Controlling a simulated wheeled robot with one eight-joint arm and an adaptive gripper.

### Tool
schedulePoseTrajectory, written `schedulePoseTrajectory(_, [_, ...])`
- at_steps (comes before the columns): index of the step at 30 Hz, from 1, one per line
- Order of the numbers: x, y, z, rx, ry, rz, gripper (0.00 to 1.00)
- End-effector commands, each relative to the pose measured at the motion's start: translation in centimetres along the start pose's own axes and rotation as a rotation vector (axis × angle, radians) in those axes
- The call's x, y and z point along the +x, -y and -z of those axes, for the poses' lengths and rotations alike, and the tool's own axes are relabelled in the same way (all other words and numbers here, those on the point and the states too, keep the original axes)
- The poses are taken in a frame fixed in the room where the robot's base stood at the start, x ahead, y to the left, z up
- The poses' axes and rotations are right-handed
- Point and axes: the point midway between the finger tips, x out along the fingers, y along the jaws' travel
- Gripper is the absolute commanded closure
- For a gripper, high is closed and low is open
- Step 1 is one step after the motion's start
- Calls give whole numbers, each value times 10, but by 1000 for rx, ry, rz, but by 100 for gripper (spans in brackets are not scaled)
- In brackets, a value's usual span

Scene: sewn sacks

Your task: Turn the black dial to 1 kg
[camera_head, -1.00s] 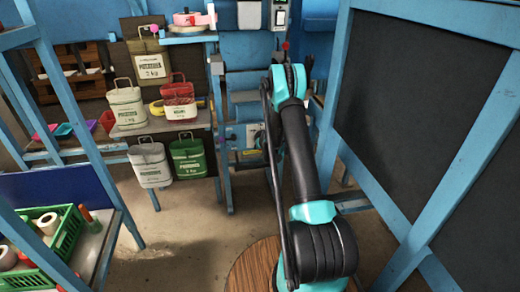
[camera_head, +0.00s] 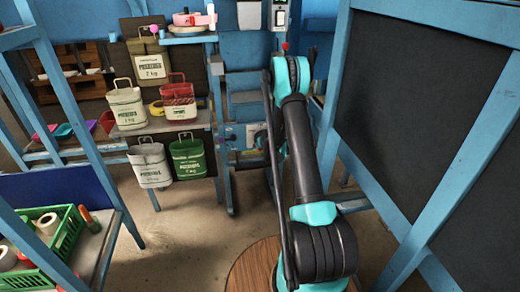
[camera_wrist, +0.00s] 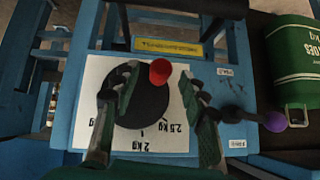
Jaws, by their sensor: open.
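The black dial (camera_wrist: 145,108) is a round disc on a white plate (camera_wrist: 90,95) in the wrist view, with a red knob (camera_wrist: 160,71) near its upper rim. Printed marks stand around it, with 2 kg below and 2.5 kg at lower right; the mark at lower left is partly covered by a finger. My gripper (camera_wrist: 161,80) is open, with one finger over the dial's left part and the other at its right. The red knob shows between the fingertips; I cannot tell whether they touch it.
A black lever with a purple ball (camera_wrist: 275,121) lies right of the plate. A green sack (camera_wrist: 296,55) is at far right; it also shows in the head view (camera_head: 188,158) among several sacks on shelves. A dark blue-framed board (camera_head: 425,110) stands close right of my arm.

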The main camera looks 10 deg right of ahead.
Motion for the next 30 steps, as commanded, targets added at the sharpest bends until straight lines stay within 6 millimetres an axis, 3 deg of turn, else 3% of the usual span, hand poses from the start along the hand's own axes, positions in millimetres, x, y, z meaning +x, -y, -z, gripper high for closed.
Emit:
schedulePoseTrajectory(6, [-44,0,0,-1,0,0,56])
schedulePoseTrajectory(12, [-72,0,0,-1,0,0,56])
schedulePoseTrajectory(18, [-85,0,0,0,0,0,56])
schedulePoseTrajectory(30, [-89,0,0,0,1,0,56])
